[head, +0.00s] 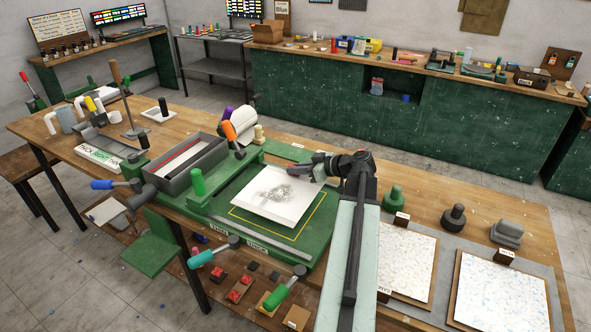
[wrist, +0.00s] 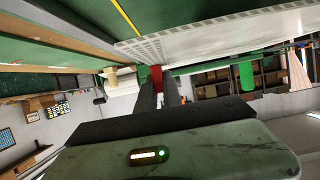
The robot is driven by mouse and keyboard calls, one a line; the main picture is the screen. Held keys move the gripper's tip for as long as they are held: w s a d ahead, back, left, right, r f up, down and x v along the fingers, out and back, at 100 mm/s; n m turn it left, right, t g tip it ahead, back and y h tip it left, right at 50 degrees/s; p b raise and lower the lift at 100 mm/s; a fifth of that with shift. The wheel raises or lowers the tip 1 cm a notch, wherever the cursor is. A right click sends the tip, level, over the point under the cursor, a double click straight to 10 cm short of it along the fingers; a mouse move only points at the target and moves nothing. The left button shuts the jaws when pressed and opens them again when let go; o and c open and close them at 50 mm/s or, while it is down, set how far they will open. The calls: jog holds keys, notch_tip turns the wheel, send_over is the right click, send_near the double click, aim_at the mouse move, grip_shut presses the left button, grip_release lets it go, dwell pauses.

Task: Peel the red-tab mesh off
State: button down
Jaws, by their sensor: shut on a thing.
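A white mesh sheet (head: 292,211) with a grey speckled patch in its middle lies on the green bed (head: 226,204), partly inside a yellow outline. In the wrist view the sheet (wrist: 225,38) has a perforated edge. My gripper (head: 312,172) is at the sheet's far right corner in the head view. In the wrist view my gripper (wrist: 160,88) is shut on the red tab (wrist: 155,76) beside the sheet's edge. The tab is hidden in the head view, and the fingers cover part of it in the wrist view.
An orange-handled lever (head: 230,131) rises behind the bed.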

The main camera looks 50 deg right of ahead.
jog(key=shift+r+p, duration=2.25)
jog(key=shift+r, duration=0.15)
